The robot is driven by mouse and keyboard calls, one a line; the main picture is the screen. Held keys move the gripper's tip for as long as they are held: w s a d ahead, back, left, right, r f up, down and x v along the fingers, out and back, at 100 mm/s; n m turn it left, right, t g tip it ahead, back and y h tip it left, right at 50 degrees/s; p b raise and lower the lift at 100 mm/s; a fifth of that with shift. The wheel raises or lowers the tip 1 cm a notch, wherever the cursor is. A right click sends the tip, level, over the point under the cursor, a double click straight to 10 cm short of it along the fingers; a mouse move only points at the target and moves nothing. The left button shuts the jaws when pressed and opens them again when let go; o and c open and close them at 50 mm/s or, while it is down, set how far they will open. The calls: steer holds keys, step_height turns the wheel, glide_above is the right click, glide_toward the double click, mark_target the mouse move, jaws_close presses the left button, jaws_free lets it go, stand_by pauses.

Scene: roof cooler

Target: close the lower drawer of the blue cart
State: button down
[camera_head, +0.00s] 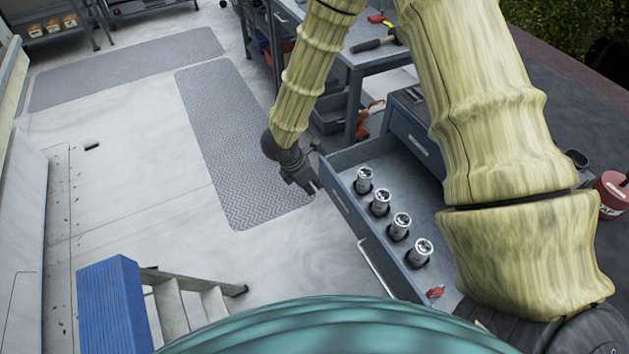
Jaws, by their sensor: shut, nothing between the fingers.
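The blue cart (412,138) stands right of centre, partly hidden behind my arm. Its open drawer (345,207) sticks out toward the left, with a silver handle (379,270) on its front. I cannot tell for sure whether this is the lower drawer. Several metal sockets stand in a row inside it, with a small red item (435,292) at the near end. My gripper (311,185) is shut and empty at the far front corner of the drawer. I cannot tell whether it touches the drawer.
A workbench (366,53) with tools stands behind the cart. A blue-topped step stool (110,290) is at the lower left. A dark mat (240,150) lies on the floor left of my gripper. The pale floor between stool and drawer is clear.

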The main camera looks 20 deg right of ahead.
steer(key=p, duration=0.2)
glide_toward(341, 196)
steer(key=a+f, duration=0.4)
steer(key=shift+s+d+r+p, duration=0.1)
steer(key=shift+d+p, duration=0.3)
steer(key=shift+d, duration=0.65)
steer(key=shift+s+d+r+p, duration=0.1)
steer(key=shift+d+p, duration=0.25)
steer(key=shift+d, duration=0.7)
steer(key=shift+w+d+f+b, duration=0.15)
steer(key=shift+w+d+b, duration=0.05)
steer(key=shift+d+b, duration=0.55)
steer(key=w+d, duration=0.1)
steer(key=d, duration=2.2)
steer(key=shift+w+d+b, duration=0.2)
steer(key=shift+w+b, duration=0.15)
steer(key=shift+a, duration=0.1)
